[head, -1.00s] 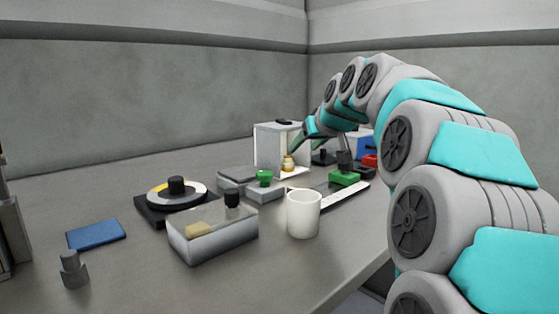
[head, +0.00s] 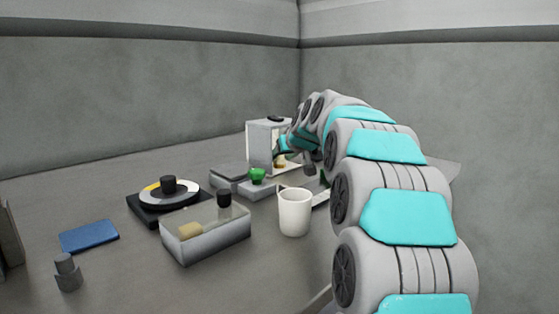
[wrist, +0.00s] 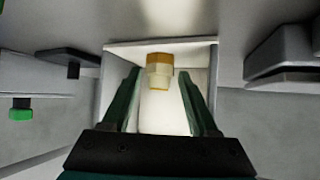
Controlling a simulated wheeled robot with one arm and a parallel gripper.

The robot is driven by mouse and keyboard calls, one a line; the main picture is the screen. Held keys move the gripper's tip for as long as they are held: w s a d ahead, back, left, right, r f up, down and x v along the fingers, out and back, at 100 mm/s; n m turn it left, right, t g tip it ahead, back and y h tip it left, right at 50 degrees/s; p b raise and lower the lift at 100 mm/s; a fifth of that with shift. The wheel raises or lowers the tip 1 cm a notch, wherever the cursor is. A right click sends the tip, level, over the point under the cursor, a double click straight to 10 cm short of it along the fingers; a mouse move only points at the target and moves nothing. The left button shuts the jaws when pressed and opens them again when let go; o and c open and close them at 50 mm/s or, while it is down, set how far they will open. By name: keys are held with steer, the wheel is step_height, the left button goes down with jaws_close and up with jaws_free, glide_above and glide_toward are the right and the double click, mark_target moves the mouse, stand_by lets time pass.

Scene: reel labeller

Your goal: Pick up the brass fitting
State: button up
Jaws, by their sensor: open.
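My gripper (wrist: 158,84) is open, with one dark green finger on each side of the fitting and a visible gap on both sides. I cannot tell how deep the fitting lies between the fingers. In the head view the white box (head: 256,146) stands at the back of the table, and my gripper (head: 281,148) is at its open front. The fitting is mostly hidden there.
A grey unit with a green knob (head: 258,174) stands left of my arm, with a white mug (head: 294,214) in front. A clear-topped bin (head: 208,248), a reel on a black base (head: 140,207) and a blue pad (head: 88,236) lie farther left. The table's left rear is clear.

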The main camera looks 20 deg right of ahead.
steer(key=shift+w+f, duration=0.15)
steer(key=shift+w, duration=0.1)
jaws_close()
stand_by(0.3)
